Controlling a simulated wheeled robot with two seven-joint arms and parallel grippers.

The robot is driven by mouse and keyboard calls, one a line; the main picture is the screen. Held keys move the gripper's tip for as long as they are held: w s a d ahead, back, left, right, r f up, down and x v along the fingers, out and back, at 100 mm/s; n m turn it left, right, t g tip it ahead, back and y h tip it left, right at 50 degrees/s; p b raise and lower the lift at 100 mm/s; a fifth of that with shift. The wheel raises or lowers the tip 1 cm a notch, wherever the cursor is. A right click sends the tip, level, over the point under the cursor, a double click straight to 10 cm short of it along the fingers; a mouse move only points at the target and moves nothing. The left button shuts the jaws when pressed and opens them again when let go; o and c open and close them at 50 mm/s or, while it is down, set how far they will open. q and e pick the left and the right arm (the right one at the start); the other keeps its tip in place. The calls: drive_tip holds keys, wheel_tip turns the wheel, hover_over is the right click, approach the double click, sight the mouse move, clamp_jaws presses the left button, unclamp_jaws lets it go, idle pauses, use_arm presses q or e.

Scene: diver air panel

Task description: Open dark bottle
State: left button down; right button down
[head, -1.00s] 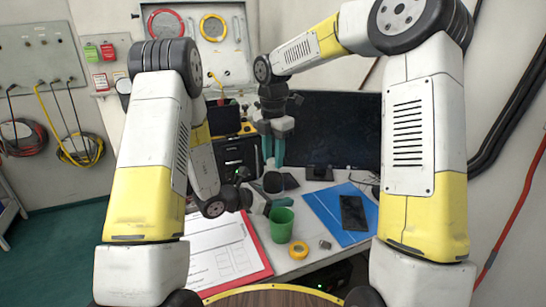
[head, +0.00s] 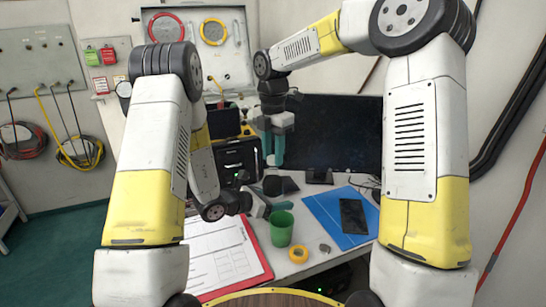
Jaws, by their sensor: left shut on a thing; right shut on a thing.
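The dark bottle (head: 273,185) is in the middle of the desk, behind the green cup; it is small and looks tilted. My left gripper (head: 264,200) reaches it from the left, low over the desk, and is shut on it. The jaws partly hide the bottle. My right gripper (head: 274,158) points straight down above the bottle, with a visible gap between them. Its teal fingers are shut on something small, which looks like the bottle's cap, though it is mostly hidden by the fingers.
A green cup (head: 281,228) stands just in front of my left gripper. A yellow tape roll (head: 298,253), a red clipboard (head: 262,262) and a blue folder (head: 328,222) with a dark tablet (head: 353,216) lie around it. A black monitor (head: 335,125) stands behind.

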sight(273, 158)
drive_tip(key=shift+r, duration=0.15)
drive_tip(key=shift+r, duration=1.95)
use_arm(q)
drive_tip(key=shift+c, duration=1.9)
unclamp_jaws()
